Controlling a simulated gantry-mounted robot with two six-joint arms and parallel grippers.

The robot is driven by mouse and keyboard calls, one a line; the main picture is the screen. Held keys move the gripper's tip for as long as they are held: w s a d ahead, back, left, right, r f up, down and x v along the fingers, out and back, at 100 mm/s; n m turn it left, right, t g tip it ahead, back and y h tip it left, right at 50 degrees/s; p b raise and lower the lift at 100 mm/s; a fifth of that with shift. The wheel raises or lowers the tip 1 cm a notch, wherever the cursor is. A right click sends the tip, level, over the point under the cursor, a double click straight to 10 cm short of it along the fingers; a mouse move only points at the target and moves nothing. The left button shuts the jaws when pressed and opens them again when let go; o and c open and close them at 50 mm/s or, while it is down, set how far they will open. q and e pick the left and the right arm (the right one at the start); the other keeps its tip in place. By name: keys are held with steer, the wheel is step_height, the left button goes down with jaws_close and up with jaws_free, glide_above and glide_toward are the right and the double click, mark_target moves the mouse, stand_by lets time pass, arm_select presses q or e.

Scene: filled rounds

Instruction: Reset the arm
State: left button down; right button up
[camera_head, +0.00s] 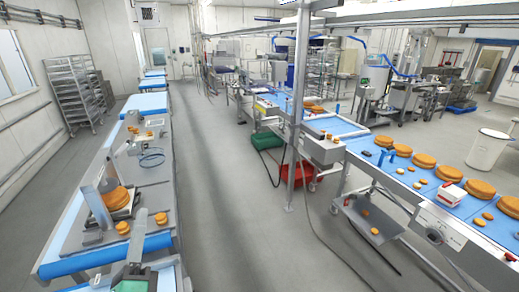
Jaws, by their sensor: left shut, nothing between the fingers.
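My left gripper (141,218) appears as a narrow grey shape at the lower left, rising from the bottom edge of the picture. Its fingers point up and away over the near end of the left blue-belted line, and they are shut with nothing between them. A stack of orange-brown rounds (117,199) sits on a metal plate just beyond it and to the left. Small rounds lie close by, one left (123,228) and one right (161,218) of the fingers. My right gripper is not in view.
A blue roller (110,256) crosses the near end of the left line. An upright grey plate (98,207) stands left of the stack. The right conveyor (390,168) carries several rounds and a red-and-white box (452,194). Open floor (225,200) lies between the lines, with a metal post (296,110).

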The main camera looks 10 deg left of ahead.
arm_select(q)
steer(key=s+d+r+n+t+h, duration=0.2)
steer(key=s+r+n, duration=0.2)
steer(key=r+n, duration=0.3)
steer(key=s+d+r+n+t+h, duration=0.2)
steer(key=s+d+r+n+h, duration=0.1)
steer(key=r+n, duration=0.4)
steer(key=s+d+r+n+t+h, duration=0.2)
steer(key=s+r+n, duration=0.3)
steer(key=r, duration=0.7)
steer(key=shift+s+d+n+h, duration=0.2)
steer(key=shift+d+n+h, duration=0.35)
steer(key=shift+n, duration=0.55)
steer(key=shift+f, duration=0.1)
